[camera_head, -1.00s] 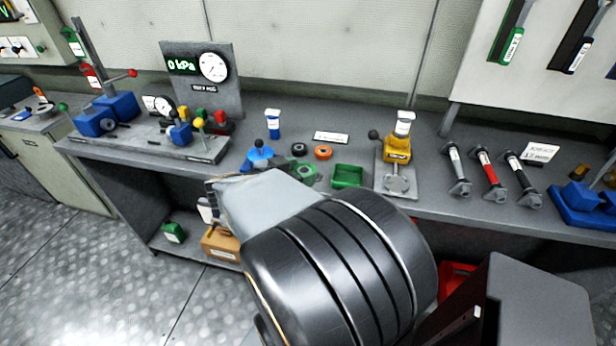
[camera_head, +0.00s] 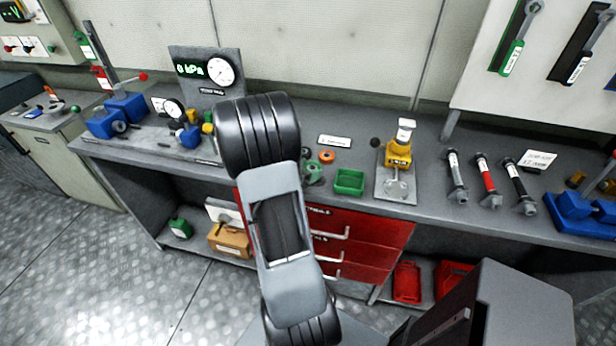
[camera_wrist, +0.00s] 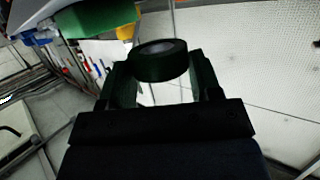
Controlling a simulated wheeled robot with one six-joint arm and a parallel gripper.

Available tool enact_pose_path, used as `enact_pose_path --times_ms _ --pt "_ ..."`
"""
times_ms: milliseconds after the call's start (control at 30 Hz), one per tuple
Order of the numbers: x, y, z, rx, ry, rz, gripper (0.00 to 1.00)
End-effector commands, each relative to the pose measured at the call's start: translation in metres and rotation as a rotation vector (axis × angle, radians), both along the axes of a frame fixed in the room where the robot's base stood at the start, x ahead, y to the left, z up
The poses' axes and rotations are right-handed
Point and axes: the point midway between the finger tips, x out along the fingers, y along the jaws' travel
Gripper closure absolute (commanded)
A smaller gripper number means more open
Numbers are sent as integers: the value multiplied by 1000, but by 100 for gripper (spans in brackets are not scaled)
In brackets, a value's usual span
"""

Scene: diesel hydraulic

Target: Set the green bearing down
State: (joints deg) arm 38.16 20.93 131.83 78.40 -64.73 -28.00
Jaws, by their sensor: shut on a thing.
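The green bearing (camera_wrist: 158,62) is a dark green ring in the wrist view. It is held between the two fingers of my gripper (camera_wrist: 160,78), which is shut on it. The background behind it in the wrist view is a pale wall and floor, and no supporting surface shows directly under it. In the head view my arm hides my gripper and the bearing.
Struts (camera_head: 486,180) lie farther right. A gauge panel (camera_head: 207,72) stands behind my arm.

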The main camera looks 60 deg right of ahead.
Motion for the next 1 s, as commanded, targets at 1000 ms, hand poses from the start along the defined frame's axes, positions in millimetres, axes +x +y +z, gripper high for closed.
enact_pose_path --times_ms 1000 --pt "8 -15 -50 -1 0 2 67"
